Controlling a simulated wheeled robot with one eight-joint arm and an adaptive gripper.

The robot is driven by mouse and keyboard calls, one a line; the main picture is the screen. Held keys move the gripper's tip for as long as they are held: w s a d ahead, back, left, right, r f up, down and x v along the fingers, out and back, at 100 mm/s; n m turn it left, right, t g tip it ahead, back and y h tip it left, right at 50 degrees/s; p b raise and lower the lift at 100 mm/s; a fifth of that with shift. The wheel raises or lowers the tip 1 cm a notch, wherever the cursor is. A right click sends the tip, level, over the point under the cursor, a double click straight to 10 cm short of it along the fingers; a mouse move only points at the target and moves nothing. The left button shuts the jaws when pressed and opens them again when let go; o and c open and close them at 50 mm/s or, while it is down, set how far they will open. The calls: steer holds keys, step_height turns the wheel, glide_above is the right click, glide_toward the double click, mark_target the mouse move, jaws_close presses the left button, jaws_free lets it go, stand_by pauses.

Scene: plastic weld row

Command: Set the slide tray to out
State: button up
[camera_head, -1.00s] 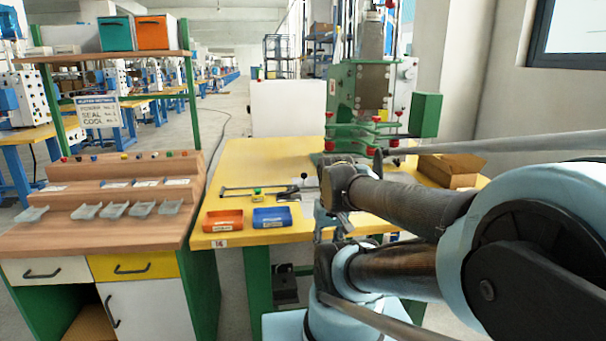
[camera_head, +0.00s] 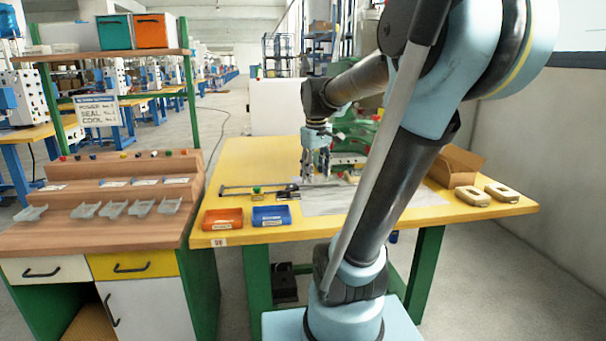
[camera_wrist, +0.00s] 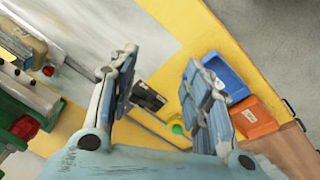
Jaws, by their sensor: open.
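My gripper (camera_head: 316,178) points down over the yellow bench, in front of the green press (camera_head: 352,142). In the wrist view my gripper (camera_wrist: 162,84) is open, its two blue-grey fingers apart with nothing between them. A flat grey sheet (camera_head: 328,201) lies on the bench below and right of it; it also shows in the wrist view (camera_wrist: 125,35). A pale metal plate (camera_wrist: 38,92) at the press's foot, with a beige piece (camera_wrist: 22,42) by it, may be the slide tray; I cannot tell its position. My arm hides much of the press.
A rail with a black block (camera_wrist: 148,97) and green knob (camera_wrist: 178,128) lies left of my gripper. Blue (camera_head: 271,216) and orange (camera_head: 223,218) bins stand at the bench's front. A cardboard box (camera_head: 456,165) and two beige cases (camera_head: 487,193) are at right.

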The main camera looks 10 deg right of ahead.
steer(key=w+a+r+n, duration=0.1)
steer(key=w+r+n, duration=0.2)
steer(key=w, duration=0.9)
steer(key=w+a+r+n, duration=0.1)
steer(key=w+r+n, duration=0.2)
steer(key=w, duration=0.8)
steer(key=shift+h, duration=0.3)
steer(key=x, duration=1.6)
steer(key=shift+d+f, duration=0.2)
steer(key=shift+f, duration=0.15)
jaws_close()
